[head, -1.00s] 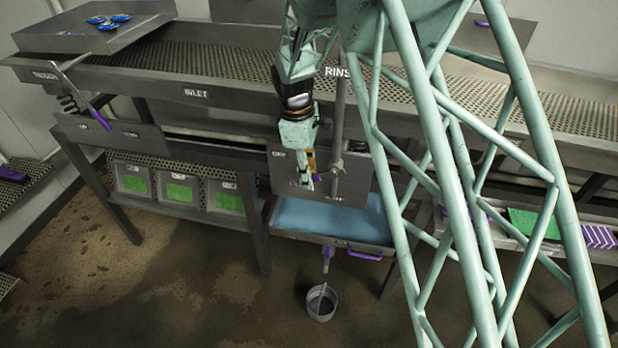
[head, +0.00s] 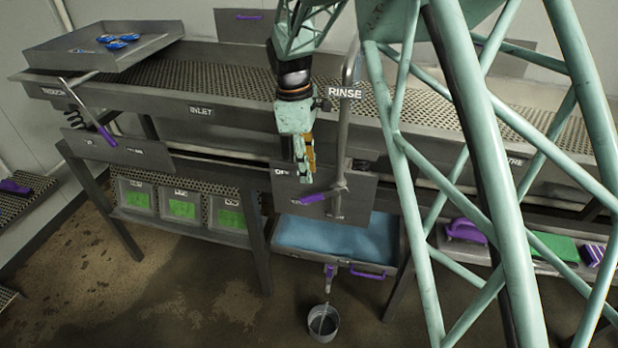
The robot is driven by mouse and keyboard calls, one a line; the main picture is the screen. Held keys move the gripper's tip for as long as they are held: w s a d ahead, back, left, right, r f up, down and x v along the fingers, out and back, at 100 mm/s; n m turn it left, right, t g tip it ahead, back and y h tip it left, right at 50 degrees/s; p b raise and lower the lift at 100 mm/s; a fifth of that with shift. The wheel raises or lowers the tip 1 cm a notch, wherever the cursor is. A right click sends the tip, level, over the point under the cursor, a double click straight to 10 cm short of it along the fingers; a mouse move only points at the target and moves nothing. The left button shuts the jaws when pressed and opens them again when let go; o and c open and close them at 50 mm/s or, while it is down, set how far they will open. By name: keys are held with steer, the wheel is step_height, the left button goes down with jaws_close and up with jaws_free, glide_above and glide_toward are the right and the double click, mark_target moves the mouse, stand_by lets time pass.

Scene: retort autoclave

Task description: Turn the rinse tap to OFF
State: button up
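The rinse tap's purple-gripped lever (head: 321,196) sits on the upright pipe (head: 343,130) beside the RINSE label. From the pipe it points left and slightly down, in front of a grey panel (head: 358,200). One small label (head: 279,172) is at the panel's upper left, probably OFF; another low by the pipe is too small to read. My gripper (head: 304,172) points down, with its fingertips just above the lever's free end in the picture. Purple shows clear below the fingertips; I see no grasp. Contact in depth and the finger gap cannot be told.
A second purple-gripped lever (head: 105,135) is at the left. The perforated conveyor (head: 215,84) runs behind my arm. My green lattice frame blocks much of the right side.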

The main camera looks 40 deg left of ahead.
steer(key=shift+r, duration=0.55)
